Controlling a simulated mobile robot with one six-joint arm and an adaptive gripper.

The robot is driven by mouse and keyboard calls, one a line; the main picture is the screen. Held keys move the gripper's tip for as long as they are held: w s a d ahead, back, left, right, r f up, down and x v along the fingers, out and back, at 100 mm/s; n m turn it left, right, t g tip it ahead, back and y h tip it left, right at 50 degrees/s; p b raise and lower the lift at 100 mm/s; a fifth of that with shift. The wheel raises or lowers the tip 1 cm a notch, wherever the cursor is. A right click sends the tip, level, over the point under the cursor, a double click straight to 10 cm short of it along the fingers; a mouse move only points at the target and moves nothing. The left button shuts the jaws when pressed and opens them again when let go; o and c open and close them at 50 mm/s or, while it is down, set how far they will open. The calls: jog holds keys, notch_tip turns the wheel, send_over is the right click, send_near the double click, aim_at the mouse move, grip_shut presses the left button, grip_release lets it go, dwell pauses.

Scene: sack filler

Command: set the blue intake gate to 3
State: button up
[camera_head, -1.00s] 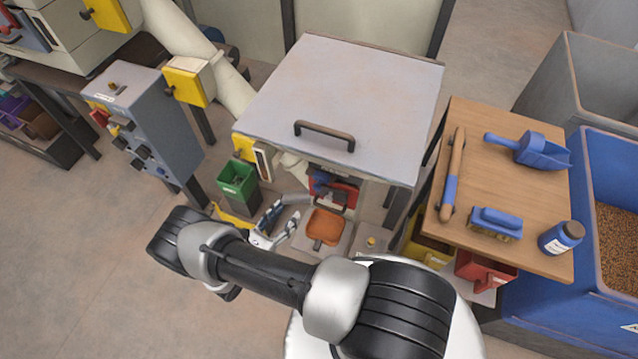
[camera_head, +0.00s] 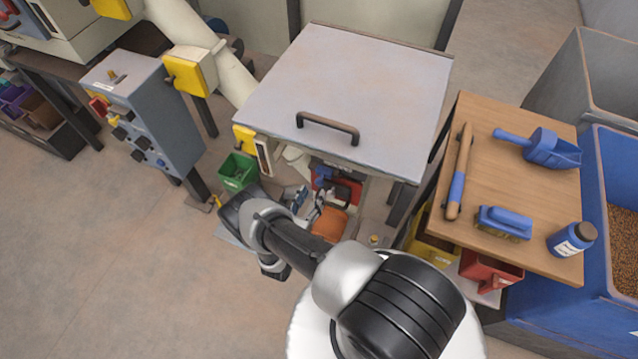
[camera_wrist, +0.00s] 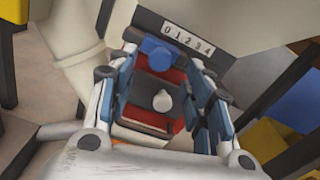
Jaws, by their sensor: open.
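The blue intake gate (camera_wrist: 158,52) shows in the wrist view as a small blue block at the top of a red panel (camera_wrist: 172,74). A white number strip marked 0 to 4 (camera_wrist: 188,39) lies just above and right of it. The blue block is nearest the 0 end; its exact setting is hard to read. My gripper (camera_wrist: 160,66) is open, one finger on each side of the block in the picture, with no visible grip on it. In the head view my gripper (camera_head: 306,203) is below the hopper's front, partly hidden by my arm.
A grey hopper lid (camera_head: 350,85) with a dark handle overhangs the gate. A dark bar with a pale knob (camera_wrist: 162,100) crosses the red panel. A green bin (camera_head: 238,172) stands left, an orange object (camera_head: 330,224) below. A wooden table (camera_head: 510,180) stands right.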

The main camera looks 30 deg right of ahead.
aim_at(319, 184)
jog(key=b+x, duration=0.1)
jog(key=x, duration=0.5)
jog(key=shift+w+d, duration=0.1)
jog(key=shift+d, duration=0.1)
grip_shut()
dwell(0.4)
